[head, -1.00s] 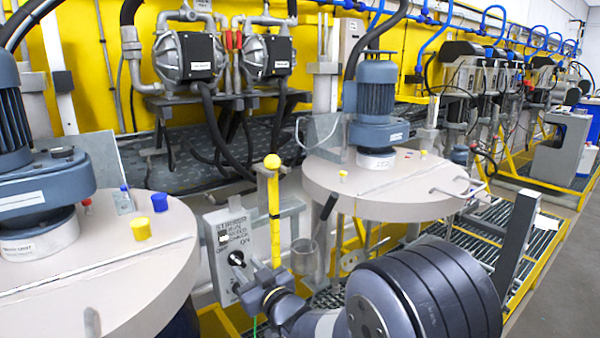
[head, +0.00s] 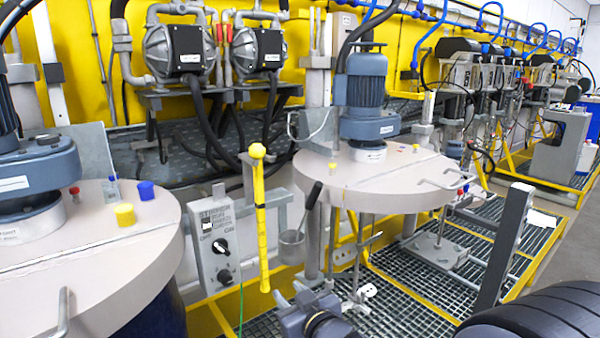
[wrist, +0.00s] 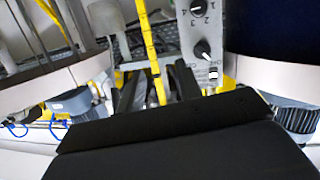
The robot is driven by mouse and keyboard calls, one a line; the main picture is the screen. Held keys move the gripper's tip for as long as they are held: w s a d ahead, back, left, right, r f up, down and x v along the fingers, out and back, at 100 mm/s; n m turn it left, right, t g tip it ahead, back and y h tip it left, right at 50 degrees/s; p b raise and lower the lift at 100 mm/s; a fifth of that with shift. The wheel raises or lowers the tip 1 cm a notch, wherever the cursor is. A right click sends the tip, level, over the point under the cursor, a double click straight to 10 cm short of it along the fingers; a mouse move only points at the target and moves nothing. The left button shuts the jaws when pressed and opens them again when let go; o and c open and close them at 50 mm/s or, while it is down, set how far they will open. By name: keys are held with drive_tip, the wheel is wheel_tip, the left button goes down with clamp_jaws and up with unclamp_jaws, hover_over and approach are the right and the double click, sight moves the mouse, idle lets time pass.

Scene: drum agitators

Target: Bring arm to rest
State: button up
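My gripper (head: 308,312) is low at the bottom centre of the head view, in front of the grey control box (head: 216,236) and above the floor grating. In the wrist view, my gripper (wrist: 157,78) shows two dark fingers standing apart, with no object held between them. The yellow stick (head: 258,215) hangs upright beside the box, apart from my gripper; it also shows in the wrist view (wrist: 152,50), in line with the gap between the fingers. The control box, with its knobs, appears upside down in the wrist view (wrist: 207,32).
A drum with a pale lid (head: 120,265) stands at left, its blue motor on top. A second pale lid (head: 375,185) with a motor (head: 366,85) is right of centre. A grey post (head: 505,245) rises at right. Floor grating (head: 400,310) lies between.

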drive_tip(key=shift+s+d+f, duration=0.15)
drive_tip(key=shift+d+f, duration=0.05)
drive_tip(key=shift+d, duration=0.3)
drive_tip(key=shift+r, duration=0.1)
